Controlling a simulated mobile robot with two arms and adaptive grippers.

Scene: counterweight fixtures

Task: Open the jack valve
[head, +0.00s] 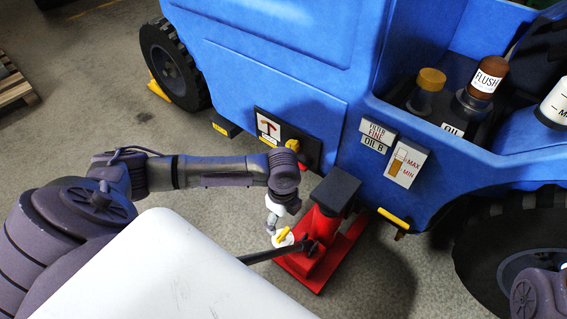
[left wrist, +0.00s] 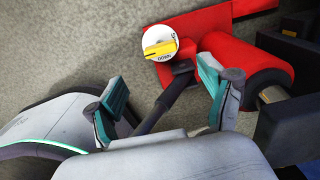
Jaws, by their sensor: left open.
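The red jack (head: 318,236) stands on the floor under the blue vehicle's edge, with a dark block on top. Its valve is a white disc (head: 289,241) with a yellow bar (head: 283,235), low at the jack's left side. In the left wrist view, the valve disc (left wrist: 157,36) and its yellow bar (left wrist: 158,49) lie beyond the fingertips, with "DOWN" printed on the disc. My left gripper (head: 272,221) is just above the valve, open and apart from it. In the left wrist view its teal-padded fingers (left wrist: 161,82) are spread, nothing gripped. My right gripper is not in view.
The jack's dark handle bar (left wrist: 165,103) runs between the open fingers in the left wrist view. The blue vehicle (head: 270,70) fills the back, with bottles (head: 486,78) in its open bay. A tyre (head: 510,250) stands at right.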

